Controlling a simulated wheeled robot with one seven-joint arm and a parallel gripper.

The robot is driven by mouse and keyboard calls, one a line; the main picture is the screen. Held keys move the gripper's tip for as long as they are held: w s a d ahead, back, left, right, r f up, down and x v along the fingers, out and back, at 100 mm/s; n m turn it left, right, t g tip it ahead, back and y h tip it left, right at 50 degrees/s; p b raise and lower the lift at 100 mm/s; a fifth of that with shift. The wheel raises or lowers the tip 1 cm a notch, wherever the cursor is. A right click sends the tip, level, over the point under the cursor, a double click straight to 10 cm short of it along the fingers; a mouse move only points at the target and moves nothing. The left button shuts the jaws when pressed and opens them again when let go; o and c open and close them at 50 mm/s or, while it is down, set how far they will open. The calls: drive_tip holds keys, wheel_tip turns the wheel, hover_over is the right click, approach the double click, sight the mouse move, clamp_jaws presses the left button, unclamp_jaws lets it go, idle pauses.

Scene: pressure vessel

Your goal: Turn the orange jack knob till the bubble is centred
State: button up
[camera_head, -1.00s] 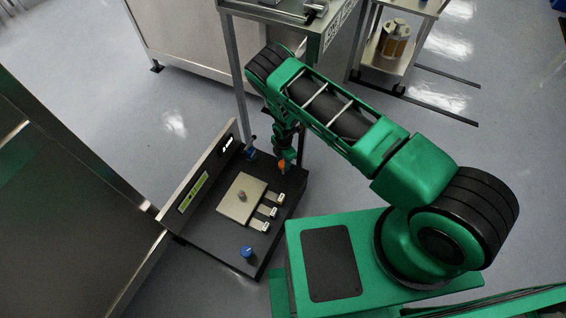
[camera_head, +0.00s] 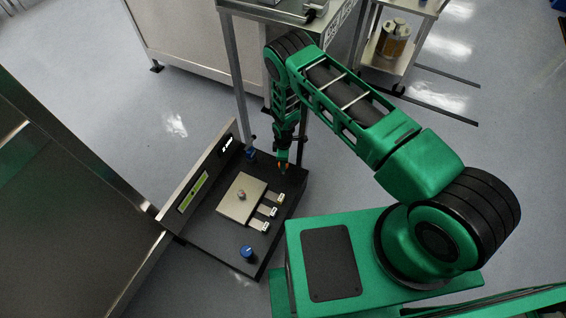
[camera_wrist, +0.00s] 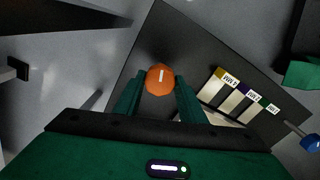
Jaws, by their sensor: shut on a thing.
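The orange jack knob (camera_wrist: 160,80) stands at a corner of the black base plate (camera_head: 225,237). In the wrist view it sits between the two green fingers, with a white mark on its top. My gripper (camera_wrist: 160,92) is shut on the knob; in the head view my gripper (camera_head: 284,167) comes down on it from above and mostly hides it. A pale square plate with a small round part (camera_head: 241,195) lies on the base. I cannot make out a bubble in either view.
Blue knobs stand at the front (camera_head: 247,252) and back (camera_head: 250,154) of the base. Labelled tabs (camera_wrist: 240,95) lie beside my gripper. A panel with a green display (camera_head: 194,193) edges the base. A metal table leg (camera_head: 238,80) rises behind.

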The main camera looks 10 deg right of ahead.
drive_tip(key=m, duration=0.4)
drive_tip(key=shift+w+r, duration=0.1)
drive_tip(key=shift+w, duration=0.1)
drive_tip(key=shift+m, duration=1.6)
drive_tip(key=shift+w, duration=0.1)
drive_tip(key=o, duration=0.9)
drive_tip(key=shift+o, duration=0.7)
drive_tip(key=shift+s, duration=0.2)
wheel_tip(320, 180, up, 11)
drive_tip(key=shift+f, duration=0.2)
